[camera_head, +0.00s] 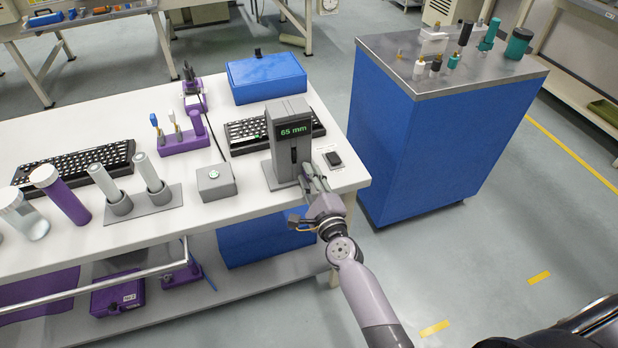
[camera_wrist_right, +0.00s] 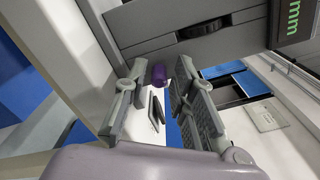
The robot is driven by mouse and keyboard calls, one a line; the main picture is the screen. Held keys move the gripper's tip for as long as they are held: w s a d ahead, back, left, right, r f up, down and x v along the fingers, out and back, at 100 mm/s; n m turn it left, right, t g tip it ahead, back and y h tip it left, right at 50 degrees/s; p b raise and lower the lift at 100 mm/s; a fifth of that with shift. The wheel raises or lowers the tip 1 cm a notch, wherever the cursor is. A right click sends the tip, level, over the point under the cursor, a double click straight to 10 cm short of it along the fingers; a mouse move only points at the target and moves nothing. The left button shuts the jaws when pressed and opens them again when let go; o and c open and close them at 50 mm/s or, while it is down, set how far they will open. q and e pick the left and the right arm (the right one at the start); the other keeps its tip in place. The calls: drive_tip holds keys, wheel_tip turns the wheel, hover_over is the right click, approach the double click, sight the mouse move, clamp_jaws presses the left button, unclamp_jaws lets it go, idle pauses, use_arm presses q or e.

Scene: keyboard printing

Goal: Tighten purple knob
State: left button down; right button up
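The purple knob (camera_wrist_right: 158,75) shows in the right wrist view, small and rounded, beside a slotted grey part of the grey gauge (camera_head: 289,140). The gauge stands at the right end of the white table and its display reads "65 mm". My right gripper (camera_head: 309,176) is at the gauge's front right side. In the wrist view its two fingers are apart, one on each side of the knob, with a visible gap on the right; contact on the left cannot be told. I cannot make out the knob in the head view. My left gripper is not in view.
A blue cabinet (camera_head: 422,150) stands right of the table, with open floor in front.

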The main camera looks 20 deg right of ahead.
drive_tip(key=shift+o, duration=0.6)
drive_tip(key=shift+s, duration=0.1)
drive_tip(key=shift+s+f, duration=0.1)
drive_tip(key=shift+s, duration=0.25)
drive_tip(key=s, duration=1.1)
drive_tip(key=shift+d, duration=0.15)
